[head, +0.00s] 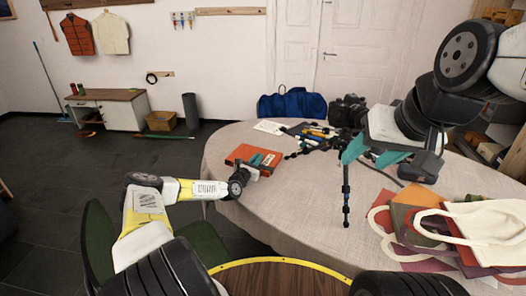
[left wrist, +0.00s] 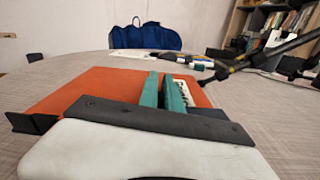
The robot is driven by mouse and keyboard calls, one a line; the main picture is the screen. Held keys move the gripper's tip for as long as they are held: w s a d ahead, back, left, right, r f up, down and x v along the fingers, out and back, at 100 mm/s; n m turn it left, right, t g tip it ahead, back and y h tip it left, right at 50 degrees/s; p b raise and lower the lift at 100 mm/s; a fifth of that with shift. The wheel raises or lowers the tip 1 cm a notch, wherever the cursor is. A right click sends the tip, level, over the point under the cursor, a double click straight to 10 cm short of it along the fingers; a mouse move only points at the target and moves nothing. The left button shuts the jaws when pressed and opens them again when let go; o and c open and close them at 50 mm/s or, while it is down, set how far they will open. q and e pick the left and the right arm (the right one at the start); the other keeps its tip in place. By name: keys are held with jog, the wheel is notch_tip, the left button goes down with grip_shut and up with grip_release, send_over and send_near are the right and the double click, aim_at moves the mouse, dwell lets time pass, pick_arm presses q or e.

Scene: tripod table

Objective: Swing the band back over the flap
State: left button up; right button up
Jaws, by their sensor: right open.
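A flat orange case (head: 243,153) lies near the table's left edge. It also shows as an orange surface in the left wrist view (left wrist: 85,90), running under the fingers. My left gripper (head: 265,160) is low over its right part. Its teal fingers (left wrist: 163,92) stand close together with a narrow gap; whether anything thin is between them is unclear. A pale patch (left wrist: 187,90) shows just right of them. I cannot make out the band or the flap. My right gripper (head: 372,154) is open, its teal fingers spread, above the table near the dark tripod (head: 347,190).
Cloth bags (head: 490,222) lie in a pile at the table's right. A dark camera (head: 347,110), pens (head: 318,132) and a white paper (head: 269,127) are behind. A blue bag (head: 292,103) stands beyond the table (head: 300,200). The cloth in front of the case is clear.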

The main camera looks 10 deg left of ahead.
pick_arm(q)
jog(key=o, duration=0.3)
jog(key=shift+f, duration=0.1)
jog(key=shift+s, duration=0.1)
jog(key=v, duration=0.7)
jog(key=shift+s+a, duration=0.2)
jog(key=shift+s, duration=0.1)
